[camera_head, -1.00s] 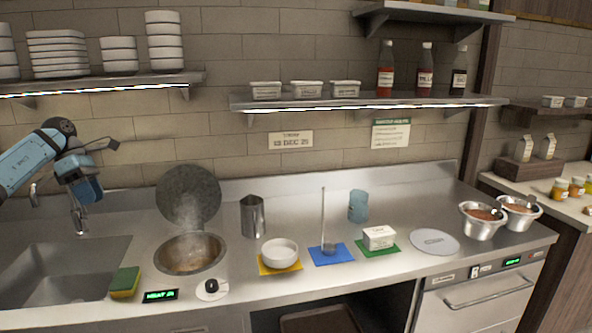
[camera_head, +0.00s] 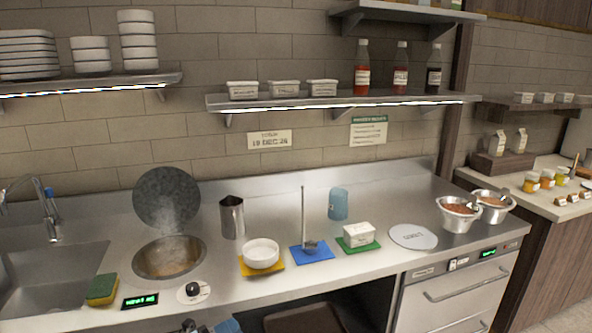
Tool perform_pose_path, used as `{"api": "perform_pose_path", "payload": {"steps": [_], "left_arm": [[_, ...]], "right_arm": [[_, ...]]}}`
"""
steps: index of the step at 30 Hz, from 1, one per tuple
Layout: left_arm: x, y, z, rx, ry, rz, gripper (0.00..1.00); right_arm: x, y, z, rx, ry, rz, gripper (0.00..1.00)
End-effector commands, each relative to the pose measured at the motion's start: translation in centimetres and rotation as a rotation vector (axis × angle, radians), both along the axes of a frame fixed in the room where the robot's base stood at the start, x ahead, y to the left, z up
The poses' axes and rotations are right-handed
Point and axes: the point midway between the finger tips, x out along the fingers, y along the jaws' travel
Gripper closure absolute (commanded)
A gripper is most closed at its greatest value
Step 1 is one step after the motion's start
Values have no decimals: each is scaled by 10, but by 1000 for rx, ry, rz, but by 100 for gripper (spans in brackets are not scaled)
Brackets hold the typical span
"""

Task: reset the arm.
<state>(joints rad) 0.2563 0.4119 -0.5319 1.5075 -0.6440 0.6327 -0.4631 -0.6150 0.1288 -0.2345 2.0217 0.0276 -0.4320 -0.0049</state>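A small piece of my arm (camera_head: 226,326), blue and dark, shows at the bottom edge, below the counter front. Its gripper fingers cannot be made out. My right gripper is out of view. On the counter, a steaming round well (camera_head: 170,257) stands open, with its dark round lid (camera_head: 166,199) leaning behind it. A white bowl (camera_head: 261,254) sits on a yellow mat. A ladle (camera_head: 304,222) stands upright on a blue mat (camera_head: 322,254). A white labelled tub (camera_head: 359,234) sits on a green mat (camera_head: 345,248).
A sink with a tap (camera_head: 49,212) and a sponge (camera_head: 102,290) are at left. A steel jug (camera_head: 232,217), a blue cup (camera_head: 338,204), a round white disc (camera_head: 413,237) and two sauce bowls (camera_head: 458,214) stand on the counter. Shelves (camera_head: 330,103) hang above.

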Motion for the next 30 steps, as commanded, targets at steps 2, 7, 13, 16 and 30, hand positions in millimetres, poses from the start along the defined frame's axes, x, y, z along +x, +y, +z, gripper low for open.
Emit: {"api": "perform_pose_path", "payload": {"steps": [2, 7, 13, 16, 30], "left_arm": [[-25, -3, -20, -139, 178, 97, 60], [-77, 8, -62, -422, 583, 310, 60], [-152, 29, -114, -702, 1039, 542, 60], [-187, 36, -133, -803, 1214, 630, 60], [-279, 51, -122, -1009, 1598, 833, 60]], "right_arm": [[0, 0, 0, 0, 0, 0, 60], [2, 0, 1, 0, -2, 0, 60], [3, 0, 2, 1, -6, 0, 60], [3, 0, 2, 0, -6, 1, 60], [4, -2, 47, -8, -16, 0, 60]]}}
